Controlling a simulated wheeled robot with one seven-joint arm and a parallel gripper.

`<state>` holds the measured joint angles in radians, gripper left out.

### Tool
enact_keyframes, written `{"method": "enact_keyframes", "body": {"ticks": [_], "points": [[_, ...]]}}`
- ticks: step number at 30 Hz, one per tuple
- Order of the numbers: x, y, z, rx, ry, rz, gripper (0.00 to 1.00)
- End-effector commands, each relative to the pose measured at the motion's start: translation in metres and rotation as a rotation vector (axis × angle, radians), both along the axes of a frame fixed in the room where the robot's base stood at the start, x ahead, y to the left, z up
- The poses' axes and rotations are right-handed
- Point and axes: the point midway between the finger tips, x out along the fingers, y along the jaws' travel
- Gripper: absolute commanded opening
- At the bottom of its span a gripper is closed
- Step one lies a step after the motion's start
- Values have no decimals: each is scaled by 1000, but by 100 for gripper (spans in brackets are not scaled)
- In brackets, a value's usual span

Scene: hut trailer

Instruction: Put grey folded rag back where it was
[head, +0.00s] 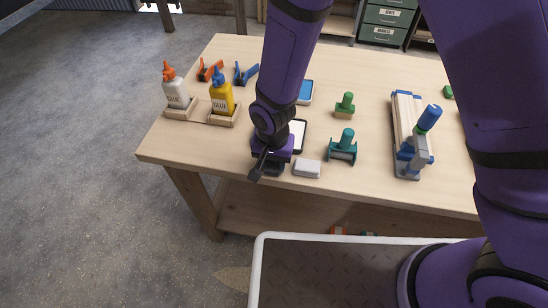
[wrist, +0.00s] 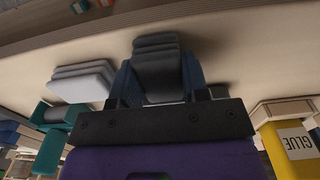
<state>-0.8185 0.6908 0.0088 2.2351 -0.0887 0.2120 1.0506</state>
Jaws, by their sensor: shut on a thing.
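The grey folded rag (wrist: 157,68), dark grey and stacked in layers, is between the two fingers of my gripper (wrist: 160,88) in the wrist view. My gripper (head: 268,168) is shut on it, pointing down at the front edge of the wooden table (head: 213,135) in the head view. The rag (head: 273,170) shows there only as a dark strip under the gripper. It is at or just above the tabletop; I cannot tell if it touches. A pale folded cloth (head: 307,169) lies just right of it, also seen in the wrist view (wrist: 82,80).
Left of my gripper stand a yellow glue bottle (head: 221,97) and a white glue bottle (head: 175,91) in wooden holders. A teal tool (head: 343,148) and a green-handled stamp (head: 345,106) stand to the right. The left front corner is clear.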

Motion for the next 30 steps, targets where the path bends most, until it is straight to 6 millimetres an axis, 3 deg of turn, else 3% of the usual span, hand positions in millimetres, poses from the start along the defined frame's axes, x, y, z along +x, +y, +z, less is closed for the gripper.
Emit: {"method": "enact_keyframes", "body": {"ticks": [3, 4, 7, 19, 30], "points": [[0, 0, -3, -1, 1, -1, 20], [0, 0, -3, 0, 0, -1, 44], [0, 0, -2, 0, 0, -1, 67], [1, 0, 4, 1, -1, 0, 67], [0, 0, 61, 2, -2, 0, 67]]}}
